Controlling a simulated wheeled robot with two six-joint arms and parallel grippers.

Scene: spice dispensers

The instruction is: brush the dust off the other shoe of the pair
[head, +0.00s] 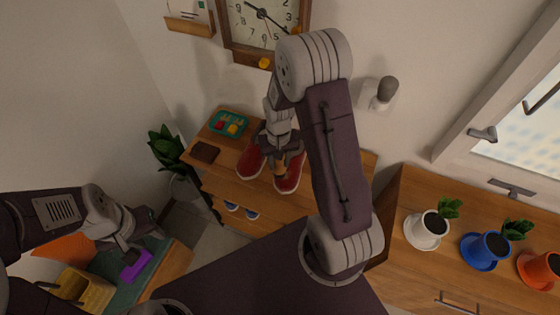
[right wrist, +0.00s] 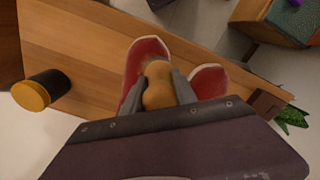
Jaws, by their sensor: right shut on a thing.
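A pair of red shoes with pale soles stands on the wooden shelf top: the left shoe (head: 251,162) and the right shoe (head: 290,178) in the head view. My right gripper (head: 279,160) is shut on a brush with a wooden handle (right wrist: 157,92), over the head view's right shoe. That shoe shows on the left in the right wrist view (right wrist: 142,58), with a brownish patch beside the brush. The other shoe (right wrist: 208,80) looks plain red there. The bristles are hidden; contact cannot be told. My left gripper (head: 138,240) is over a purple object (head: 136,266); its jaws are unclear.
The shelf top (head: 228,173) also holds a brown wallet-like item (head: 205,152) and a teal tray (head: 229,124). A dark cylinder with a yellow end (right wrist: 36,92) is near the shelf's edge. A plant (head: 165,146) stands left; potted plants line the right cabinet (head: 405,260).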

